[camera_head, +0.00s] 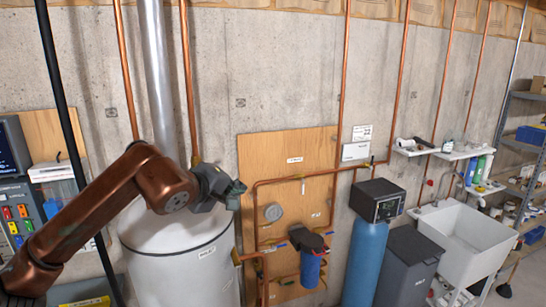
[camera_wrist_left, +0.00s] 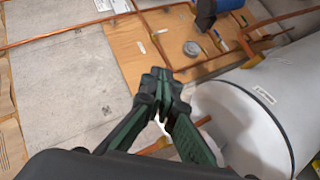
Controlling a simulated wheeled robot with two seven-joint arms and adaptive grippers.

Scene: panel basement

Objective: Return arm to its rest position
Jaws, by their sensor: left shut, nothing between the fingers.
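My left arm (camera_head: 100,205) is copper-coloured and comes in from the lower left of the head view. It reaches up and across in front of a white water heater tank. My left gripper (camera_head: 236,190) is at the arm's end, beside the tank's upper right edge and left of the plywood board. In the left wrist view the gripper (camera_wrist_left: 162,82) has its dark green fingers together at the tips, with nothing between them. My right gripper is in neither view.
The white tank (camera_head: 185,270) stands close under the arm. The plywood board (camera_head: 285,155) carries copper pipes and a blue filter (camera_head: 310,268). Farther right are a blue softener tank (camera_head: 364,262), a dark bin (camera_head: 408,268), a white sink (camera_head: 468,240) and shelves. A panel with coloured switches (camera_head: 18,225) is at left.

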